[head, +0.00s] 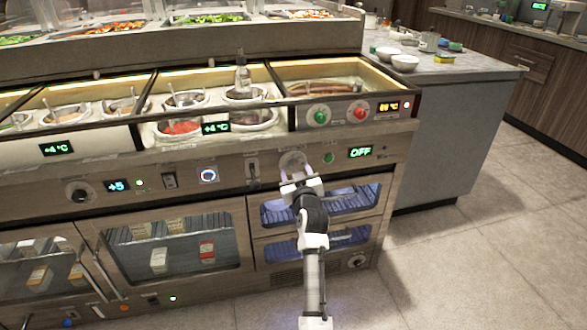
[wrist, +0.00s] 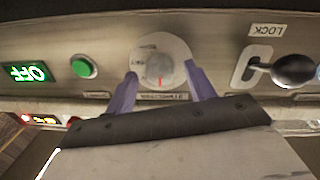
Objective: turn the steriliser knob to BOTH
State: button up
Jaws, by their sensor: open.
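The steriliser knob (head: 292,161) is a round pale dial on the front panel. My gripper (head: 302,181) is at the panel in front of the knob. In the wrist view my gripper (wrist: 160,88) is open, with one purple finger on each side of the knob. I cannot tell whether the fingers touch it. The small lettering around the dial is too blurred to read.
A green button (wrist: 84,67) sits between the knob and the display. On the other side is a black lever (wrist: 292,71) labelled LOCK. The steriliser cabinet (head: 383,205) with lit glass doors is below. Sauce wells line the counter above. The floor at right is clear.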

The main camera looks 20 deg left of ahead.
jog(key=c, duration=1)
jog(key=shift+o, duration=0.2)
jog(key=shift+r, duration=0.1)
